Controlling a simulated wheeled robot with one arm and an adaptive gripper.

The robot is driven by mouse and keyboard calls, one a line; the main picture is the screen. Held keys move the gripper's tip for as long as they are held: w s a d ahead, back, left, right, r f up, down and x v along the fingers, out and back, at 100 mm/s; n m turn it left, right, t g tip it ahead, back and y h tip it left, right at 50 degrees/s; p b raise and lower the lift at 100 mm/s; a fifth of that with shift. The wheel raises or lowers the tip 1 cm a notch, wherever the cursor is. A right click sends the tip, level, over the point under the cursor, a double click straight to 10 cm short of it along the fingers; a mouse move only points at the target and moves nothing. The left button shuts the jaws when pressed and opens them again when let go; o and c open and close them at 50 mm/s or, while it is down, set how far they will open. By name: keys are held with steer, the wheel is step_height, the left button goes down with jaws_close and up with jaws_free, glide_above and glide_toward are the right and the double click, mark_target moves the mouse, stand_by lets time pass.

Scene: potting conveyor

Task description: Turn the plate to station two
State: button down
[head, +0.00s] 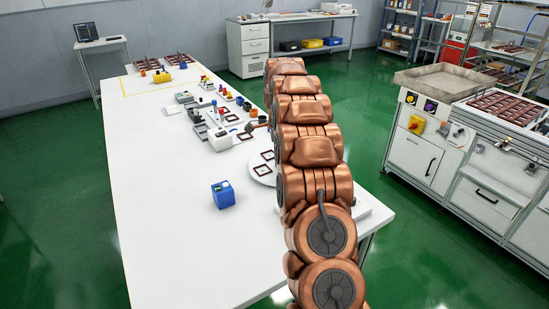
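A round white plate (265,180) lies on the long white table, right of the table's middle. Its right part is hidden behind my copper-coloured arm. Dark square frames with pale centres (262,170) rest on the plate. I cannot make out station markings on it. My arm crosses the table's right side and reaches away from me. My gripper cannot be made out, so I cannot tell its state or whether it touches the plate.
A blue box (223,194) stands on the table (165,240) left of the plate. Several small devices and coloured parts (215,115) crowd the area beyond. The table's near left part is clear. A workbench with a metal tray (440,78) stands at right across the green floor (400,260).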

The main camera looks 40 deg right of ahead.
steer(key=shift+r, duration=0.1)
stand_by(0.3)
steer(key=c, duration=0.9)
jaws_free()
steer(key=shift+r, duration=3.75)
